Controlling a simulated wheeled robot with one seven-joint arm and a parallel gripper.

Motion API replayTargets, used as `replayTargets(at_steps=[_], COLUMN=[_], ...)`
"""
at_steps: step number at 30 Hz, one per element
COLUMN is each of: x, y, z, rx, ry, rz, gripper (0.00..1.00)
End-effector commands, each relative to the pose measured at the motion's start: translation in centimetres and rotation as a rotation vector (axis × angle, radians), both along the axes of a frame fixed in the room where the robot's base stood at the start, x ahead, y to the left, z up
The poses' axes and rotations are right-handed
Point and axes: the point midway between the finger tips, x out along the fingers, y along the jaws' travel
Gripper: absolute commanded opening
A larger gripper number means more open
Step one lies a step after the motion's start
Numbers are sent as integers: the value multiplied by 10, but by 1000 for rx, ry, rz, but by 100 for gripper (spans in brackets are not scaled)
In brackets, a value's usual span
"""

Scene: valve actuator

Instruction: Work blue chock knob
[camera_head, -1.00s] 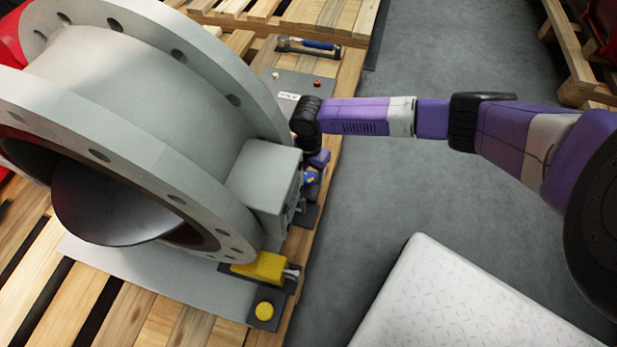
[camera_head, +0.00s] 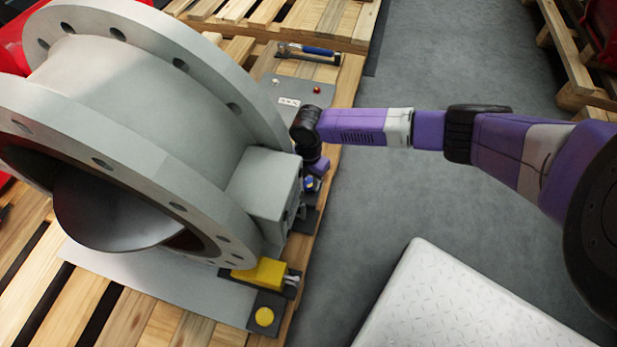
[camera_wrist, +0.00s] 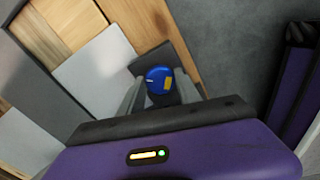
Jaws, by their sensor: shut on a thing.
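The blue chock knob (camera_wrist: 159,80) is a round blue cap with a white mark and a yellow patch, seen between my gripper's fingers in the wrist view. It also shows as a small blue spot (camera_head: 310,184) beside the grey actuator box in the head view. My gripper (camera_wrist: 160,92) is shut on the knob, with a finger on each side. In the head view my gripper (camera_head: 316,172) is low at the box's right side and partly hidden by my wrist.
The large grey flanged valve (camera_head: 150,110) and its box (camera_head: 265,190) stand close on the left. A yellow block (camera_head: 260,273) and yellow button (camera_head: 264,317) are nearer. Grey floor (camera_head: 400,200) is open to the right.

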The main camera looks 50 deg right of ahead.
Motion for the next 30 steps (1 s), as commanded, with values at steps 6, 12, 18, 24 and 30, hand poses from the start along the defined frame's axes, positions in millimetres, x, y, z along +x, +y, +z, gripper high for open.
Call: replayTargets(at_steps=[6, 12, 18, 24, 30], x=[-2, -3, -4, -4, -4], y=[2, 4, 4, 4, 3], z=[8, 8, 6, 3, 1], rx=[4, 6, 3, 2, 0], ry=[4, 7, 10, 12, 12], rz=[-99, -225, -359, -506, -673], gripper=[0, 0, 0, 0, 0])
